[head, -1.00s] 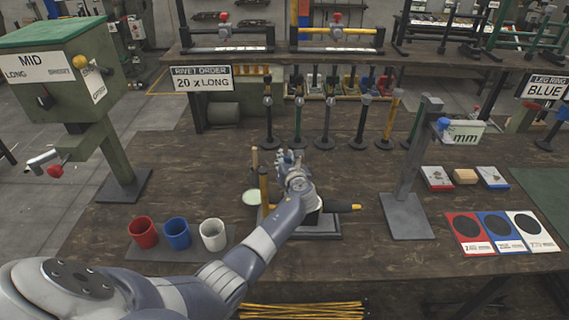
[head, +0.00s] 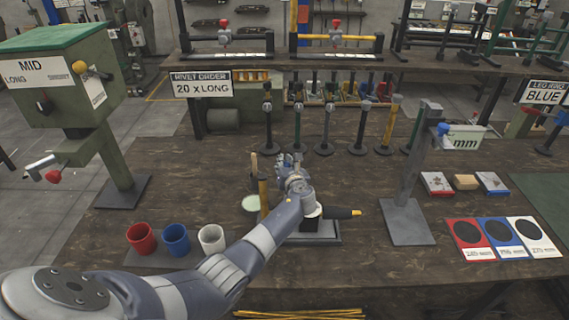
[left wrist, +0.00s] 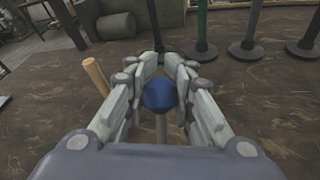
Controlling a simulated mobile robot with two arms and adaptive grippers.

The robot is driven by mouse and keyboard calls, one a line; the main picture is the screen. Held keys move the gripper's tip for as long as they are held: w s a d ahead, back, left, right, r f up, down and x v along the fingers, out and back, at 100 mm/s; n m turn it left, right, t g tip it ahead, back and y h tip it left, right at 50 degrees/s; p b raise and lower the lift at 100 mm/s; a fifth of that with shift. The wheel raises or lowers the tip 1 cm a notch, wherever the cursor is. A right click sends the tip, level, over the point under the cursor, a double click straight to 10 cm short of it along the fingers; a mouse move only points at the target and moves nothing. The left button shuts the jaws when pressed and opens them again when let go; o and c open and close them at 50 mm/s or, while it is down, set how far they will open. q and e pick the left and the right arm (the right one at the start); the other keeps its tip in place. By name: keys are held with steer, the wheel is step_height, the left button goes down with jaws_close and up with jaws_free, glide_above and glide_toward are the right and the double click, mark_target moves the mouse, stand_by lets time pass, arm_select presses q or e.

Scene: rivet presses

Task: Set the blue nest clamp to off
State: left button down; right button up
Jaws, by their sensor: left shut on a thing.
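A round blue knob (left wrist: 160,94) on a thin upright metal rod sits between my left fingers in the left wrist view. My left gripper (head: 289,160) is shut on this knob, above the small dark fixture (head: 318,236) in the middle of the table. In the head view my fingers mostly hide the knob and its rod. No on or off marking can be read here. My right gripper is not in view.
A yellow post (head: 264,196) stands just left of my gripper. Red (head: 141,239), blue (head: 176,240) and white (head: 211,239) cups stand at the left. A grey stand (head: 406,200) with another blue knob is at the right. Several posts (head: 299,126) line the back.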

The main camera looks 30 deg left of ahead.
arm_select(q)
steer(key=shift+s+d+f, duration=0.15)
steer(key=shift+d+f, duration=0.2)
steer(key=shift+f, duration=0.3)
steer(key=c, duration=1.5)
jaws_free()
steer(key=shift+o, duration=1)
steer(key=shift+w+r, duration=0.15)
steer(key=shift+w, duration=0.1)
steer(key=shift+r, duration=0.1)
steer(key=shift+s, duration=0.1)
steer(key=shift+s+r, duration=0.1)
steer(key=shift+s, duration=0.05)
steer(key=v, duration=1.1)
steer(key=shift+d, duration=0.35)
steer(key=shift+s, duration=0.1)
steer(key=shift+c, duration=0.2)
